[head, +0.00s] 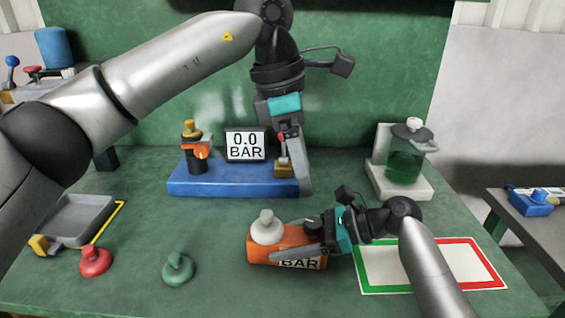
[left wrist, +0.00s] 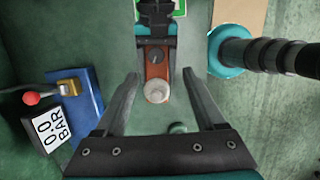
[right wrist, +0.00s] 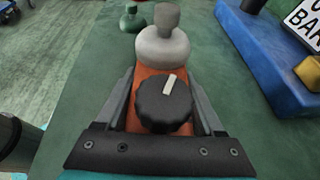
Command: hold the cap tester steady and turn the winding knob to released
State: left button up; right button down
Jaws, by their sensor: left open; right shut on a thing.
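The cap tester (head: 262,250) is an orange box lying on the green bench, with a light grey cap (head: 267,228) on its left end and a BAR readout on its front. Its black winding knob (right wrist: 165,104) has a white pointer bar, directed away and slightly right in the right wrist view. No released mark is readable. My right gripper (head: 290,247) is shut on the tester's body, with one finger along each side, also in the right wrist view (right wrist: 163,88). My left gripper (head: 295,168) is open and empty, pointing down above and behind the tester; the left wrist view shows its spread fingers (left wrist: 160,76).
A blue base (head: 230,186) with a 0.0 BAR display (head: 246,146) stands behind. A red cap (head: 95,261), a green cap (head: 178,268) and a grey tray (head: 75,218) lie left. A white mat (head: 430,268) with green and red border lies right, before a green jar (head: 404,165).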

aim_at(300, 234)
pick_arm(q)
jog(key=shift+a+r+n+t+h, duration=0.15)
jog(key=shift+a+n+t+h, duration=0.25)
jog(key=shift+a+n+h, duration=0.85)
jog(key=shift+a+m+y, duration=0.25)
jog(key=shift+y, duration=0.1)
jog(key=a+f+m+g+h, duration=0.1)
jog(key=w+a+f+g+h, duration=0.1)
jog(key=a+f+m+g+h, duration=0.1)
jog(key=f+h, duration=0.1)
jog(key=shift+w+a+f+m, duration=0.1)
jog(key=shift+w+m, duration=0.2)
jog(key=shift+w, duration=0.05)
jog(key=w+a+f+m+h, duration=0.2)
jog(key=a+f+h, duration=0.2)
jog(key=h, duration=0.1)
jog(key=x, duration=1.1)
jog(key=shift+s+d, duration=0.2)
jog(key=shift+s, duration=0.2)
jog(key=shift+c, duration=0.4)
grip_shut()
